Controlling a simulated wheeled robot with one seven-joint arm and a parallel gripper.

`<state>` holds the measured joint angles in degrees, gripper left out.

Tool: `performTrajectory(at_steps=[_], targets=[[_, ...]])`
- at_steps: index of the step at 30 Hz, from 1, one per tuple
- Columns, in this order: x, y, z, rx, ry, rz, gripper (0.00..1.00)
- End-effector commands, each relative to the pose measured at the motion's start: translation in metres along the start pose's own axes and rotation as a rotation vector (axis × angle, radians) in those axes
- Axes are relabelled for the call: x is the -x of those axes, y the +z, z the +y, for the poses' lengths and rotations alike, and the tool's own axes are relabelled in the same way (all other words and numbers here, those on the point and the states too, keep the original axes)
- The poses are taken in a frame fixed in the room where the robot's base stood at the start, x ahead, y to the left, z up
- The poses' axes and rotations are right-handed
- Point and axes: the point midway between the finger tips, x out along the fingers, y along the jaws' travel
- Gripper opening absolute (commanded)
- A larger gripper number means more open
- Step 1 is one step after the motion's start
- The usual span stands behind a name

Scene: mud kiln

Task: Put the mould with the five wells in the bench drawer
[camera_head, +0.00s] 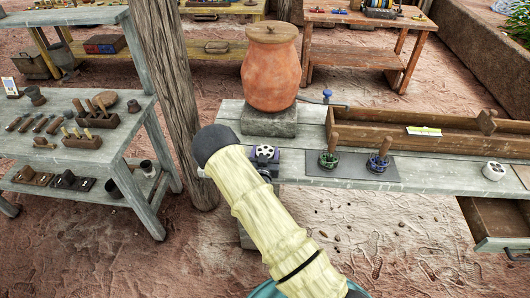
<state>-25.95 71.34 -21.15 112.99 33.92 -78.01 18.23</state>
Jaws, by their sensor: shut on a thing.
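A pale round mould (265,151) with dark wells is at the left part of the bench, just past the end of my arm. My gripper (264,165) is shut on it; the arm's end hides much of the fingers. I cannot tell whether the mould touches the bench top. A second pale round piece with dark wells (493,171) stands at the bench's right end. The wells are too small to count surely in either. The bench drawer (498,243) is under the right end, pulled out toward me, and the part of its inside in view looks empty.
A lidded clay jar (271,75) stands on a stone block behind my gripper. Two cups with wooden-handled tools (329,160) stand on a dark mat (352,171). A long wooden tray (440,132) lies behind. A wooden post (172,100) rises at left. Bare ground fronts the bench.

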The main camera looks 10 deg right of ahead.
Motion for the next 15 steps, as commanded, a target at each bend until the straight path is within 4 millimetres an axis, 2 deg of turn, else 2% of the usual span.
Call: performTrajectory(at_steps=[5,6,9,15], targets=[[-0.0004,0.0037,0.0002,0.0,0.0,0.001,0.34],[-0.0003,0.0035,0.0005,0.0,0.001,0.0,0.67],[-0.0005,0.0029,0.0014,0.0,0.002,-0.001,0.85],[-0.0007,0.0029,0.0019,0.0,0.003,-0.001,0.85]])
